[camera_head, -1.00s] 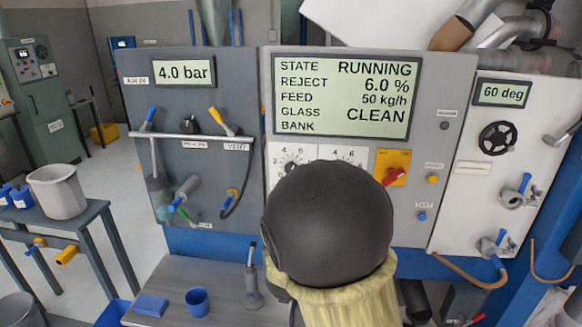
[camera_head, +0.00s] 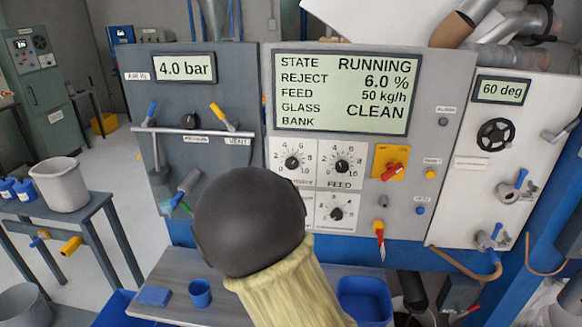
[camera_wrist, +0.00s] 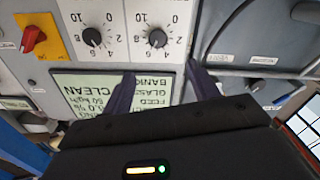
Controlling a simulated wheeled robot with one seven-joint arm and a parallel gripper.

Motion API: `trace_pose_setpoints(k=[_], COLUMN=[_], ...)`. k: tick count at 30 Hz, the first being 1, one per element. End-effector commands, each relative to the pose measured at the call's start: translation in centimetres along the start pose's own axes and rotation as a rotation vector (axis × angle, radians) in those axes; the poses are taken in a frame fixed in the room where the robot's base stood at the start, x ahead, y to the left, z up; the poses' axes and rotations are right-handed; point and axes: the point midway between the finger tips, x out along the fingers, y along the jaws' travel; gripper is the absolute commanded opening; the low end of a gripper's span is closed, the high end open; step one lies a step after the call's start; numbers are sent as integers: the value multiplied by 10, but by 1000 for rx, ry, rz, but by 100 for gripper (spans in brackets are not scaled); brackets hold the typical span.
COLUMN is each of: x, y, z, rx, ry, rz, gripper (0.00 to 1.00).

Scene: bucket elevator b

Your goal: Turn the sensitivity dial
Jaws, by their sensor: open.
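A white dial plate with a black knob, the upper left dial (camera_head: 293,163), sits below the display; its label is partly covered by my arm, so I cannot read it fully. It also shows upside down in the wrist view (camera_wrist: 157,38). To its right is the dial labelled FEED (camera_head: 341,166), and a lower dial (camera_head: 336,213) sits beneath that. In the head view my arm hides the fingers.
The display (camera_head: 345,93) reads RUNNING. A red switch on a yellow plate (camera_head: 390,169) is right of the dials. A blue cup (camera_head: 200,293) and a blue block (camera_head: 154,296) lie on the bench below. A blue bin (camera_head: 364,300) stands right of my arm.

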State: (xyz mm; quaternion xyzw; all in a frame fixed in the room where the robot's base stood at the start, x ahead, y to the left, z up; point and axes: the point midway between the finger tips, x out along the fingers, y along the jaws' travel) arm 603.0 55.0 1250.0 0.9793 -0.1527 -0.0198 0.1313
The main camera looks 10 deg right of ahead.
Motion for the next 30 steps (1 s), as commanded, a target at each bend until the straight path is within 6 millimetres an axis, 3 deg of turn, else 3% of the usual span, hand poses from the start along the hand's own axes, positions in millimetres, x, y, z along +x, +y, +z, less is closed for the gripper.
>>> trace_pose_setpoints(k=[21, 30], x=[128, 149], y=[6, 4], z=[-1, 1], rx=[-2, 0], ry=[-3, -2], rz=[8, 5], gripper=[60, 60])
